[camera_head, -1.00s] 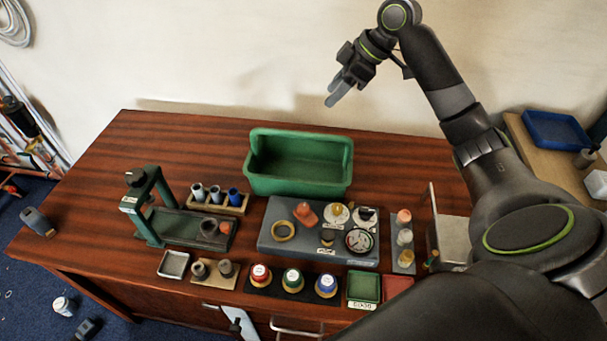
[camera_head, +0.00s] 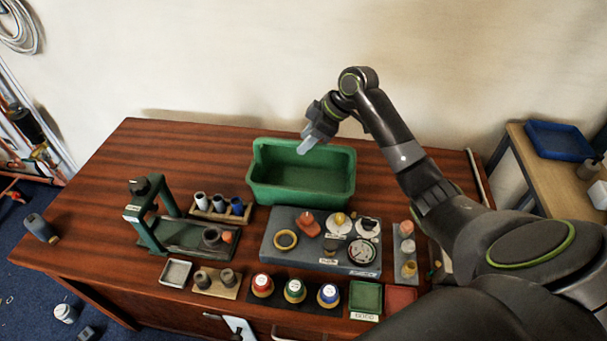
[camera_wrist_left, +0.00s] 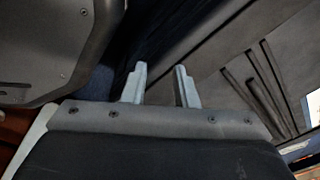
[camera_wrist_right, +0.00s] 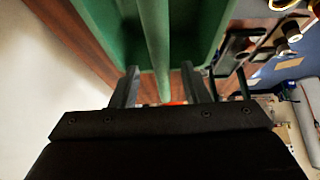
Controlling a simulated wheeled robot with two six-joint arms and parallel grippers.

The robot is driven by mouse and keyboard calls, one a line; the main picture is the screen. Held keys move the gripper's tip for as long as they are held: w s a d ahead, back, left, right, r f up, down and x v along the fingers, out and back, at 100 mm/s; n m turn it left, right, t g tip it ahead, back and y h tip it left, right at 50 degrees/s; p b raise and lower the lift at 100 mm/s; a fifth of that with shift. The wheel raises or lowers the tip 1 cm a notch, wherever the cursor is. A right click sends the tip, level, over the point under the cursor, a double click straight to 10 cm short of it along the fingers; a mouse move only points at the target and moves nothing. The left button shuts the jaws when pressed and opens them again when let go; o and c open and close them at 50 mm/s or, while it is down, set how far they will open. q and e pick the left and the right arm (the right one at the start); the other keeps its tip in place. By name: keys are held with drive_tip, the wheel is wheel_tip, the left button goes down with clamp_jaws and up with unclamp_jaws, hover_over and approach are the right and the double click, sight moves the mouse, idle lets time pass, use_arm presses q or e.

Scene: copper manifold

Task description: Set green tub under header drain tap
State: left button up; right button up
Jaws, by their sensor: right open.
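The large green tub (camera_head: 300,197) is an open, empty-looking rectangular bin at the back of the bench. My right gripper (camera_head: 306,147) hangs over its back rim with the fingers apart. In the right wrist view the tub's green rim (camera_wrist_right: 153,30) runs towards the gap between the open fingers (camera_wrist_right: 160,88); I cannot tell whether they touch it. My left gripper (camera_wrist_left: 160,85) is open and empty in its wrist view, away from the bench top. I cannot pick out a header drain tap for certain. A dark green stand (camera_head: 150,215) is at the left.
In front of the tub is a grey board (camera_head: 320,250) with a gauge and fittings. A rack of cylinders (camera_head: 220,207), capped bottles (camera_head: 294,288) and a small green tray (camera_head: 365,296) stand around it. The bench's back left (camera_head: 180,150) is clear.

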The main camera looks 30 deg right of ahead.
drive_tip(key=x, duration=0.4)
drive_tip(key=shift+s+f, duration=0.1)
drive_tip(key=shift+s, duration=0.05)
clamp_jaws()
